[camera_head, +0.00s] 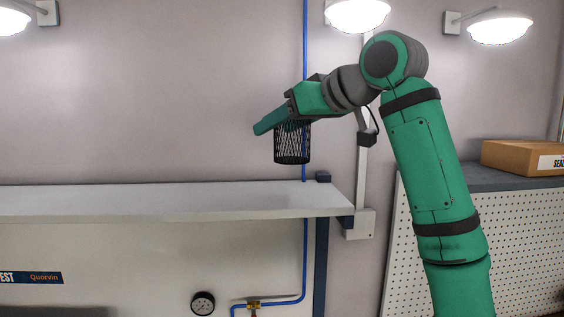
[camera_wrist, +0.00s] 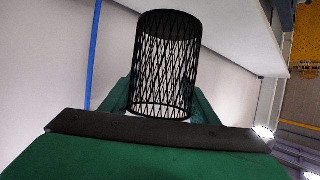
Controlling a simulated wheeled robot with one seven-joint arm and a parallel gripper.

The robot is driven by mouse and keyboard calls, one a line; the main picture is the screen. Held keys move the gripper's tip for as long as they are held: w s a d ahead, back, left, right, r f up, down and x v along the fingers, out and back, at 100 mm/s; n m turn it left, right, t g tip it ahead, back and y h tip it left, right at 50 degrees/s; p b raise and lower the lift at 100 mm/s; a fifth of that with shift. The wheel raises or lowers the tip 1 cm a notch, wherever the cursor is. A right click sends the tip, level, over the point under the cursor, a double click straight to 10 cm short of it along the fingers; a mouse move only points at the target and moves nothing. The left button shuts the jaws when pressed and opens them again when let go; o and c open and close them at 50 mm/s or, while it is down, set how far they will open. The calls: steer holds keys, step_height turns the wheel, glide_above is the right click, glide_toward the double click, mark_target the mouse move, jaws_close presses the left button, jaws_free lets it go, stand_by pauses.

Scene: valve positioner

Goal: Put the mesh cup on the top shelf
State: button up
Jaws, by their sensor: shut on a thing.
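The black mesh cup (camera_head: 292,145) is in my gripper (camera_head: 268,122), in the head view. It hangs below the green fingers, upright, at the height just above the top shelf (camera_head: 180,203). In the wrist view the mesh cup (camera_wrist: 165,65) fills the middle, between the green fingers of my gripper (camera_wrist: 165,105), which are shut on it. The white shelf also shows at the upper right of the wrist view (camera_wrist: 245,35).
A blue pipe (camera_head: 305,90) runs up the wall near the cup. A dark post cap (camera_head: 323,176) stands at the shelf's right end. A cardboard box (camera_head: 523,158) sits on a cabinet at the right. A round gauge (camera_head: 203,303) is below the shelf.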

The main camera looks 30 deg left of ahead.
mark_target(290, 160)
steer(key=shift+w+a+f, duration=0.25)
steer(key=shift+w+f, duration=0.45)
steer(key=shift+f, duration=0.7)
steer(key=shift+w+a+f, duration=0.3)
steer(key=shift+w+f, duration=0.45)
steer(key=shift+f, duration=0.65)
steer(key=shift+w+a+f, duration=0.25)
steer(key=shift+w+f, duration=0.45)
steer(key=shift+f, duration=0.7)
steer(key=shift+s+a, duration=0.15)
steer(key=shift+s, duration=0.05)
steer(key=o, duration=1)
steer(key=shift+f, duration=0.1)
steer(key=shift+o, duration=0.2)
steer(key=shift+w, duration=0.1)
steer(key=shift+d, duration=0.2)
steer(key=shift+s+d+r, duration=0.2)
steer(key=shift+d+r, duration=0.05)
steer(key=shift+r, duration=0.05)
steer(key=v, duration=1.1)
